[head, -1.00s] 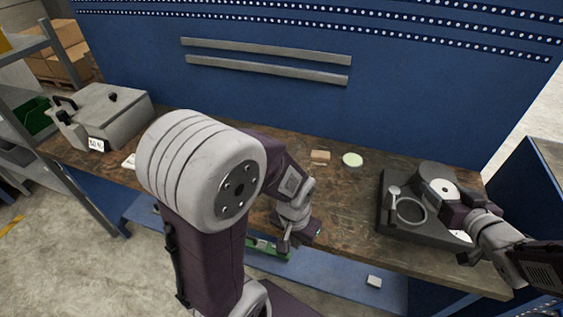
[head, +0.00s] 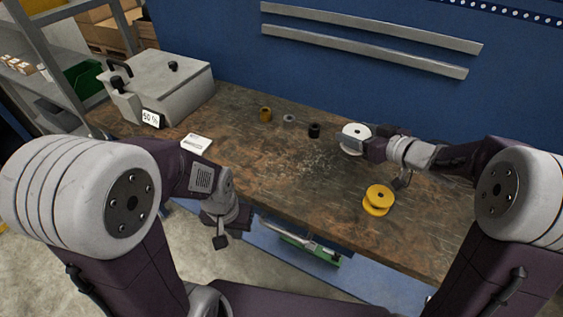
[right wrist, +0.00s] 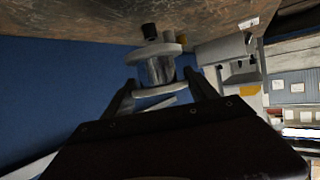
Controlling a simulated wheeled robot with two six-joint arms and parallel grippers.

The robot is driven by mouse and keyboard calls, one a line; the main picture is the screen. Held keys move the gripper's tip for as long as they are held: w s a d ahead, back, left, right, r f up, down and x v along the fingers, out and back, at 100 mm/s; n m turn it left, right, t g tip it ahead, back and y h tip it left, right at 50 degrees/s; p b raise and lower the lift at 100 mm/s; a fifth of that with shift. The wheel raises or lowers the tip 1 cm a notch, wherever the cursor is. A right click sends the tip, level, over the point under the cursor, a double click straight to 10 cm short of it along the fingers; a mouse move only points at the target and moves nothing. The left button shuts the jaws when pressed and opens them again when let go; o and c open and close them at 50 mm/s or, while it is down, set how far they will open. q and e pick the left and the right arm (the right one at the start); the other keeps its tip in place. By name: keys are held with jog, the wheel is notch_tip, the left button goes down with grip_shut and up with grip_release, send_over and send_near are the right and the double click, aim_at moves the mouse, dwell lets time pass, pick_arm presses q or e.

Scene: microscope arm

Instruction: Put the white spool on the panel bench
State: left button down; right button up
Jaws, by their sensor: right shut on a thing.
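The white spool (head: 355,131) is in the head view at the right, over the back part of the brown panel bench (head: 290,165), near the blue panel. My right gripper (head: 366,148) is shut on it; in the right wrist view the spool (right wrist: 158,70) sits between the fingertips, with its flanges visible and its barrel partly hidden. The spool looks close to the bench top, but I cannot tell whether it touches. My left gripper (head: 220,242) hangs empty in front of the bench's front edge; its jaw opening is unclear.
A yellow spool (head: 378,201) stands near the front edge. Brown (head: 265,115), grey (head: 289,120) and black (head: 314,130) small cylinders stand along the back, left of the white spool. A white card (head: 196,143) and grey machine (head: 155,85) are further left. The middle is clear.

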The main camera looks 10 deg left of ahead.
jog(key=shift+d+f, duration=0.15)
jog(key=shift+f, duration=0.35)
jog(key=shift+d+b, duration=0.3)
jog(key=shift+d, duration=0.1)
jog(key=b, duration=0.6)
send_over(312, 164)
jog(key=f, duration=0.7)
jog(key=shift+d, duration=0.4)
jog(key=shift+w+a, duration=0.15)
jog(key=shift+a, duration=0.25)
notch_tip(312, 164, down, 4)
jog(key=shift+f+b, duration=0.2)
jog(key=shift+b, duration=0.9)
jog(key=shift+r, duration=0.15)
jog(key=o, duration=1.6)
jog(key=shift+c, duration=0.2)
